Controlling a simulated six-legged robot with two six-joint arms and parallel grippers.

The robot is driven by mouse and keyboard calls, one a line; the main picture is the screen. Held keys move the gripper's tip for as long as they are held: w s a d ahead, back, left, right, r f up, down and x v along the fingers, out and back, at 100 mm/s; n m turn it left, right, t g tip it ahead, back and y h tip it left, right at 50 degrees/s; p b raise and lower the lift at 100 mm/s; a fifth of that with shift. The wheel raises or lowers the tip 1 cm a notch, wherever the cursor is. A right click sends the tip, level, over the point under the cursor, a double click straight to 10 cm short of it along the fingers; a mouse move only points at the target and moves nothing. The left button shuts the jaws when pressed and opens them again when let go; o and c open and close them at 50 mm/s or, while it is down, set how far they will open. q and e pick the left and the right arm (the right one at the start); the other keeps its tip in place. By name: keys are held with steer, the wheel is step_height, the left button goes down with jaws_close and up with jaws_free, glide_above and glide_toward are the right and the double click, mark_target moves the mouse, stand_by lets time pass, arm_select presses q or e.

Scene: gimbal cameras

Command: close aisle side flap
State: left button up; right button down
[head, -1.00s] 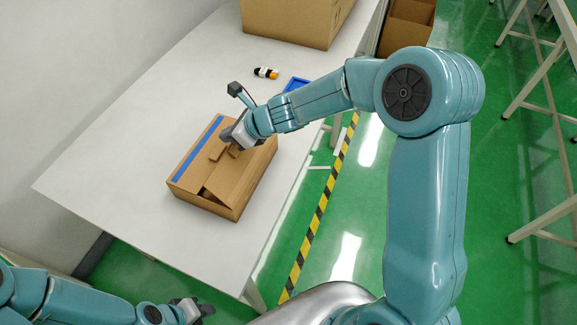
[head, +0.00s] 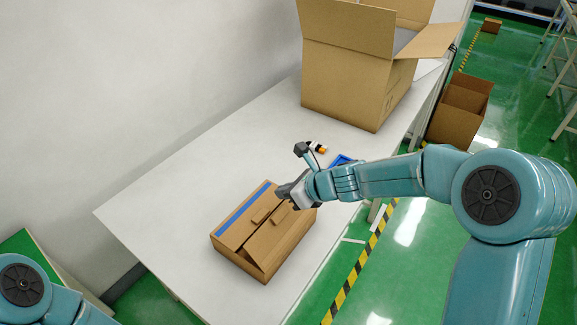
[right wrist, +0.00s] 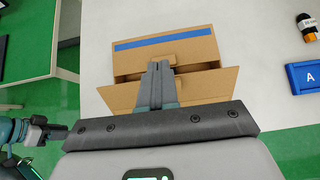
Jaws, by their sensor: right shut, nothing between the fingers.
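A small cardboard box (head: 240,256) with a blue tape strip along its wall side lies on the white table. Its aisle side flap (head: 275,242) is low but tilted, with a dark gap at the front end. In the right wrist view, this flap (right wrist: 210,87) stands slightly raised apart from the taped flap (right wrist: 150,50). My right gripper (head: 284,193) is shut and empty, over the far part of the box top; its fingers (right wrist: 160,70) hide part of the flap. My left gripper (right wrist: 52,132) shows only in the right wrist view, its jaws unclear.
A large open cardboard box (head: 345,75) stands at the table's far end. A blue bin (head: 342,161) and a black-and-orange bottle (head: 318,147) lie beyond the small box. An open carton (head: 457,112) stands on the floor. The near left table is clear.

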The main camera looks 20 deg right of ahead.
steer(key=r, duration=0.2)
step_height(320, 180, up, 4)
glide_above(281, 216)
steer(key=d, duration=0.2)
steer(key=s+d+f+b, duration=0.4)
steer(key=s+d+f, duration=0.2)
steer(key=s, duration=0.5)
steer(key=b+x, duration=0.1)
steer(key=x, duration=0.7)
steer(key=w+r+b+x, duration=0.1)
steer(key=x, duration=0.3)
steer(key=shift+w+a+f+b, duration=0.2)
steer(key=shift+a+f+b, duration=0.05)
steer(key=shift+f+b, duration=0.1)
steer(key=shift+w+a+f, duration=0.2)
